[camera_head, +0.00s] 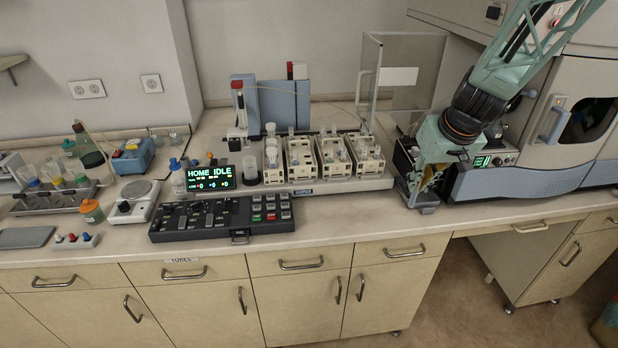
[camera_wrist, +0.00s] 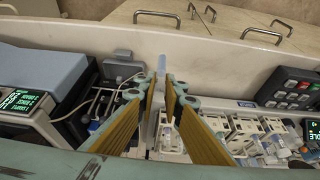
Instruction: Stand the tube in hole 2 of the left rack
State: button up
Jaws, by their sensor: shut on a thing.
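The tube cannot be made out in the head view. Hole 2 cannot be told apart. Racks also show in the wrist view (camera_wrist: 247,128).
A control panel (camera_head: 222,217) and a lit "HOME IDLE" display (camera_head: 207,179) stand in front and left of the racks. A clear screen (camera_head: 411,75) rises behind the right rack. The spectrometer (camera_head: 540,175) stands close on the right.

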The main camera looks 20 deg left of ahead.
jog(key=s+a+r+n, duration=0.2)
jog(key=a, duration=0.8)
jog(key=s+a+r+n+g+y+b, duration=0.1)
jog(key=s+a+r+n, duration=0.1)
jog(key=a, duration=0.9)
jog(key=shift+s+r+n, duration=0.3)
jog(key=shift+s+r, duration=0.05)
jog(key=shift+r, duration=0.15)
jog(key=shift+w+a, duration=0.1)
jog(key=shift+a, duration=0.15)
jog(key=p, duration=1.4)
send_over(307, 160)
jog(key=shift+s+d+f+b, duration=0.25)
jog(key=shift+f+b, duration=0.1)
jog(key=shift+f, duration=0.25)
jog(key=shift+s+d+f+b, duration=0.25)
jog(key=shift+f+b, duration=0.1)
jog(key=shift+f, duration=0.25)
jog(key=shift+f, duration=0.1)
jog(key=shift+f+b, duration=0.65)
jog(key=shift+f, duration=1.65)
